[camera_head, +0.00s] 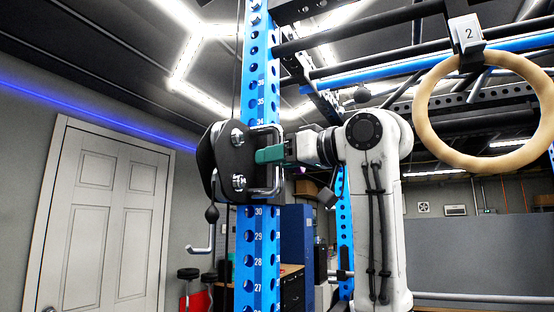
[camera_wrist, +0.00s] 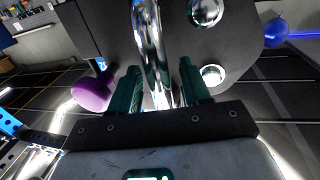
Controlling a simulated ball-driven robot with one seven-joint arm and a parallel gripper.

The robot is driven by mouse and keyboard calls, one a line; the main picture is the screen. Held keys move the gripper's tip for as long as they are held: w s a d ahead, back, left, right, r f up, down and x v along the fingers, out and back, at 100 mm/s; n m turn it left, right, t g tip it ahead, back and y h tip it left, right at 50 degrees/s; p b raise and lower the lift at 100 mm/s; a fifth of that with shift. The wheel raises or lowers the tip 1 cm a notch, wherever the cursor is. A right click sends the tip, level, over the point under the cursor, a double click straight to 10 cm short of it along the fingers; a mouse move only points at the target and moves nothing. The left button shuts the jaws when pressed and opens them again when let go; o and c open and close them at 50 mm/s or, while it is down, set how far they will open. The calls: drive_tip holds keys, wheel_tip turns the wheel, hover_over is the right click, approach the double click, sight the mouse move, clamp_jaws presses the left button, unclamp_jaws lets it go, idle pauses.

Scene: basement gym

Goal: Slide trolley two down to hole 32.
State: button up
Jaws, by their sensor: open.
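The trolley (camera_head: 207,160) is a dark plate carriage on the blue numbered upright (camera_head: 257,270), with a chrome handle (camera_head: 276,180) on its right side. It covers the column between the numbers 34 above and 30 below; I read no number on the trolley. My gripper (camera_head: 261,156) has teal fingers and reaches the handle from the right. In the wrist view, the open fingers (camera_wrist: 159,68) stand on either side of the chrome handle bar (camera_wrist: 150,35), with the dark plate (camera_wrist: 105,30) behind. Whether a finger touches the bar I cannot tell.
A wooden ring (camera_head: 425,125) hangs at upper right from a mount marked 2 (camera_head: 467,33). A hook arm (camera_head: 207,235) juts out below the trolley's left side. The wrist view shows a purple ball (camera_wrist: 92,93) to the left and a blue ball (camera_wrist: 277,33) at upper right.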

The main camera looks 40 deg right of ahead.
drive_tip(key=s+d+b, duration=0.2)
drive_tip(key=s, duration=0.8)
drive_tip(key=shift+s+b, duration=0.3)
drive_tip(key=shift+b, duration=0.1)
